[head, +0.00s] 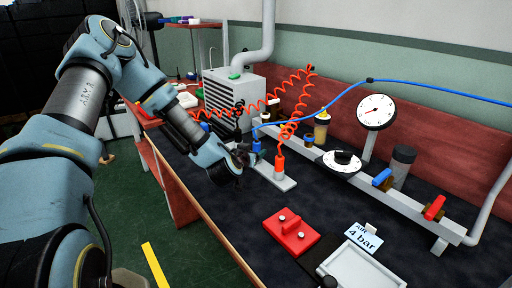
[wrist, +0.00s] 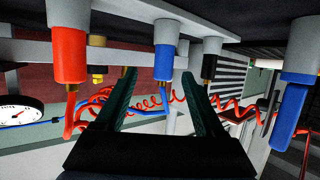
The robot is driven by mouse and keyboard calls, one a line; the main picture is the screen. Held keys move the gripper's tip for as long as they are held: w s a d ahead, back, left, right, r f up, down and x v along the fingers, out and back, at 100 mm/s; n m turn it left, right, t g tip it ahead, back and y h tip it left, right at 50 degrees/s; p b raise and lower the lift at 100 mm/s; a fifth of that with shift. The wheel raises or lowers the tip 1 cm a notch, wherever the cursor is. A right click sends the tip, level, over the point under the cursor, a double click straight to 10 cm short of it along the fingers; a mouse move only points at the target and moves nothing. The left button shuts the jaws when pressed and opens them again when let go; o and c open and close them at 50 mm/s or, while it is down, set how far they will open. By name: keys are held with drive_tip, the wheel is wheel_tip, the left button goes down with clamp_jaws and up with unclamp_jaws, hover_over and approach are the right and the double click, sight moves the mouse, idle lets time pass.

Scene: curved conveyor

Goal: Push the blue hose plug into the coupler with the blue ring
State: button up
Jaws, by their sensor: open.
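The blue hose plug (head: 257,146) stands in a pale holder on the bench, with the blue hose rising from its top. In the wrist view, which looks upside down, the blue plug (wrist: 164,62) lies between the finger tips, with visible space on both sides. My gripper (head: 240,158) is open beside the plug; its two dark green fingers (wrist: 159,82) show in the wrist view. A coupler with what looks like a blue ring (head: 309,141) sits on the grey rail behind the holder. I cannot tell its opening's direction.
An orange-red plug (head: 280,165) with a coiled hose stands close right of the blue plug; it also shows in the wrist view (wrist: 69,55). A red block (head: 291,233) lies in front. Dark bench top is clear between.

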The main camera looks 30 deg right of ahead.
sight(255, 147)
drive_tip(key=x, duration=0.1)
drive_tip(key=p+x, duration=0.1)
drive_tip(key=x, duration=0.1)
drive_tip(key=p+x, duration=0.1)
drive_tip(key=x, duration=0.1)
drive_tip(key=shift+w+r, duration=0.25)
drive_tip(key=shift+w, duration=0.15)
drive_tip(key=shift+w+d+f, duration=0.25)
clamp_jaws()
